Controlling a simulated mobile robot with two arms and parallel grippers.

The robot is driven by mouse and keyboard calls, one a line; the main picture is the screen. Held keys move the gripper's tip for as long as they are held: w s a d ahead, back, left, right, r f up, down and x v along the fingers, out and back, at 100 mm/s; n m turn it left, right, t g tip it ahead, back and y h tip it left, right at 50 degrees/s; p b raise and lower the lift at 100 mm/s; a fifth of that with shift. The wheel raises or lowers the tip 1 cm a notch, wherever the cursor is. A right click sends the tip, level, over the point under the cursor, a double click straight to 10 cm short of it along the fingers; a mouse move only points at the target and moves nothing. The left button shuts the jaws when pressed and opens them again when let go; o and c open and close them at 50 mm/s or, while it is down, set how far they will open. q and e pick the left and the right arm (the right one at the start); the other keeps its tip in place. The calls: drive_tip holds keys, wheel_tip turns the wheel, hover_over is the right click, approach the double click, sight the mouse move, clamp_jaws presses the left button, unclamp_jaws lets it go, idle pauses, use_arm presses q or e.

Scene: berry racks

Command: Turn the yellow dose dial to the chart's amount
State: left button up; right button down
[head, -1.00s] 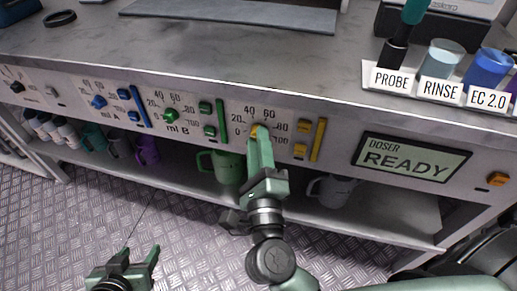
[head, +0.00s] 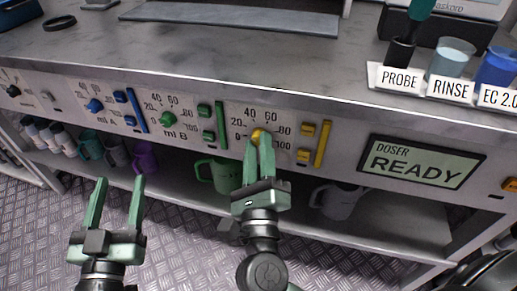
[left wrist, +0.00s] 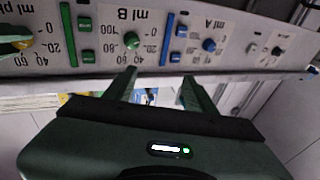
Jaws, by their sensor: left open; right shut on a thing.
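The yellow dose dial (head: 258,133) is on the panel of the bench front, with a printed scale from 0 to 100 around it. My right gripper (head: 259,148) is shut on the dial, its fingers on either side. The fingers hide the dial's pointer, so I cannot tell its setting. The dial also shows at the left edge of the left wrist view (left wrist: 24,44). My left gripper (head: 117,188) is open and empty, in front of the lower shelf. Its fingers also show in the left wrist view (left wrist: 160,82). I cannot make out a readable chart.
The doser display (head: 418,162) reads READY. A green dial (head: 167,119) and a blue dial (head: 95,105) are further left. Yellow buttons (head: 306,130) sit right of the yellow dial. Mugs, including a green one (head: 222,176), stand on the shelf below. Labelled cups stand on the bench.

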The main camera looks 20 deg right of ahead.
drive_tip(key=c, duration=1.1)
unclamp_jaws()
drive_tip(key=shift+s, duration=0.1)
drive_tip(key=shift+s+a+f, duration=0.15)
drive_tip(key=shift+s, duration=0.15)
use_arm(q)
drive_tip(key=shift+s+r+t, duration=0.15)
drive_tip(key=shift+r+t, duration=0.45)
drive_tip(key=shift+r, duration=0.25)
use_arm(e)
drive_tip(key=v, duration=0.7)
use_arm(q)
drive_tip(key=shift+d, duration=0.1)
drive_tip(key=shift+s, duration=0.1)
use_arm(e)
drive_tip(key=shift+s, duration=0.1)
